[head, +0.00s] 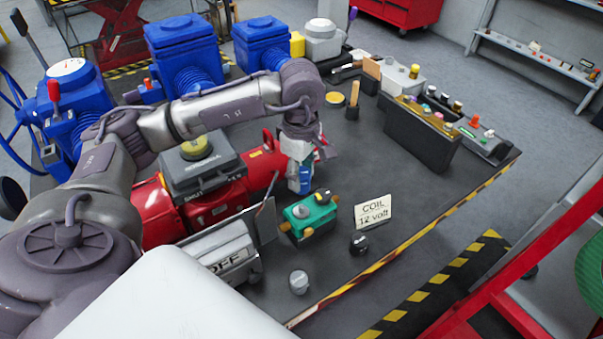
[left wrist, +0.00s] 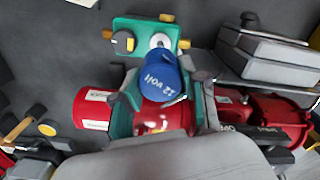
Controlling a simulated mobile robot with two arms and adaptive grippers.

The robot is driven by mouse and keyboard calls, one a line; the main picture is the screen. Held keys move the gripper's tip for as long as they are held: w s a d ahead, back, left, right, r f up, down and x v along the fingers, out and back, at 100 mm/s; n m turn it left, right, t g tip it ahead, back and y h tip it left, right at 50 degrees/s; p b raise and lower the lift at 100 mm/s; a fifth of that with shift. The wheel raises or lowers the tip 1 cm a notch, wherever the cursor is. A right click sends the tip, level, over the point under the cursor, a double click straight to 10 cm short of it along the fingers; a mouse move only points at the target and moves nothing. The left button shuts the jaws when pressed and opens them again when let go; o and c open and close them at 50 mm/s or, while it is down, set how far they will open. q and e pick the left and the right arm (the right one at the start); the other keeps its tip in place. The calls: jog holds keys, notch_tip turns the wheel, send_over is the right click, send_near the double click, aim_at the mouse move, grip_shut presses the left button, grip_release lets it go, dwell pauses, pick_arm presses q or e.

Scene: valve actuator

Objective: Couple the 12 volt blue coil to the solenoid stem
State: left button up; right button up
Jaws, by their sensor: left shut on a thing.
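My left gripper (head: 304,172) is shut on the blue coil (head: 298,184), held just behind and above the green valve body (head: 312,222) in the head view. In the left wrist view the blue coil (left wrist: 162,82) shows "12 volt" lettering, between the fingers of my left gripper (left wrist: 165,97). The green valve body (left wrist: 125,27) lies beyond it, with the silver solenoid stem (left wrist: 160,40) just past the coil's far end. The stem also shows in the head view (head: 299,211). The coil appears apart from the stem. My right gripper is not in view.
A "COIL 12 volt" sign (head: 374,212) stands right of the valve body. A black knob-like part (head: 359,243) and a grey one (head: 298,282) stand nearby. A red actuator (head: 160,212) lies left. A dark bin (head: 420,138) holds small parts. The bench's right middle is clear.

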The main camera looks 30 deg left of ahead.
pick_arm(q)
notch_tip(320, 180, down, 5)
jog(key=b, duration=0.3)
jog(key=shift+r+b, duration=0.2)
jog(key=shift+b, duration=0.15)
jog(key=shift+f+b, duration=0.4)
jog(key=shift+b, duration=0.3)
dwell(0.4)
jog(key=shift+b, duration=0.5)
dwell(0.5)
dwell(0.3)
